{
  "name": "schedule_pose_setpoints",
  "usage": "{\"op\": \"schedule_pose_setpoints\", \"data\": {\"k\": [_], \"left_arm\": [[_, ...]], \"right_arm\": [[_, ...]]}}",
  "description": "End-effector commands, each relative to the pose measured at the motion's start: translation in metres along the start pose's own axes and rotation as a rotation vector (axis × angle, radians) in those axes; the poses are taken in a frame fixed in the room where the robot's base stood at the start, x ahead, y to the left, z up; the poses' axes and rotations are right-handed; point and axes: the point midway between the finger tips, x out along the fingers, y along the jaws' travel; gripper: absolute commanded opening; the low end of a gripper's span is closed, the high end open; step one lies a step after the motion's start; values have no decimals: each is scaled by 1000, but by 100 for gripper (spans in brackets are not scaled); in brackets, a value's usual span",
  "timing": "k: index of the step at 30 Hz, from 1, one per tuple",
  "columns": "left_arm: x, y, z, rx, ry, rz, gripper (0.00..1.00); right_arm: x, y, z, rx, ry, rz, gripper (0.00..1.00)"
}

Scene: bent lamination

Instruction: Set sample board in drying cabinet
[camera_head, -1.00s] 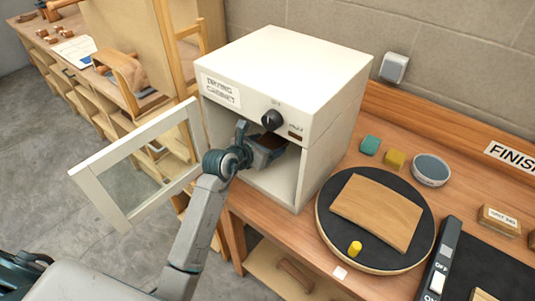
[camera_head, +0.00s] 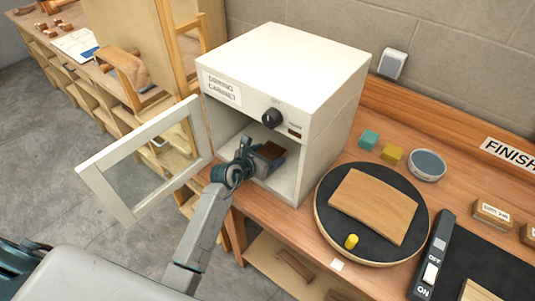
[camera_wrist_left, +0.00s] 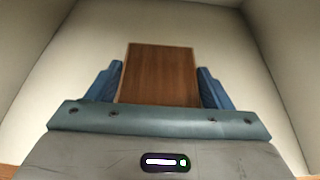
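The drying cabinet (camera_head: 335,113) is a white box on the bench, with its framed glass door (camera_head: 90,171) swung open to the left. My left gripper (camera_head: 252,158) reaches through the open front. It is shut on the sample board (camera_head: 270,152), a small dark brown block. In the left wrist view the board (camera_wrist_left: 160,75) sits between the two blue fingers, with pale cabinet walls around it. The board is inside the opening, near the cabinet floor; whether it touches the floor I cannot tell. My right gripper is not in view.
A black round turntable (camera_head: 330,205) with a curved wooden panel (camera_head: 372,205) and a yellow knob (camera_head: 351,241) stands right of the cabinet. Teal and yellow blocks, a grey-topped round tin (camera_head: 427,164) and a switch strip (camera_head: 433,255) lie farther right.

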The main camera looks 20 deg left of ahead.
Motion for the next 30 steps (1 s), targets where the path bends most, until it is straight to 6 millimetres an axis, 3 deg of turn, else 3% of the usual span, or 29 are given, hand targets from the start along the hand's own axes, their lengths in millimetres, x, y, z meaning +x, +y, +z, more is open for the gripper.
{"op": "schedule_pose_setpoints", "data": {"k": [1, 3, 14, 20, 30], "left_arm": [[0, 0, 0, 0, 1, 0, 84], [0, 0, 0, 0, 1, 0, 94], [-4, 0, 2, 1, 1, 0, 94], [-32, 0, 0, 3, 1, 1, 94], [-98, 0, 0, 5, 2, 1, 94]], "right_arm": [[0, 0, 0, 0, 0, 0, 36], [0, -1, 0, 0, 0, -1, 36], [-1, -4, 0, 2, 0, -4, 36], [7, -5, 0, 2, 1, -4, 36], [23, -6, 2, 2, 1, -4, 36]]}}
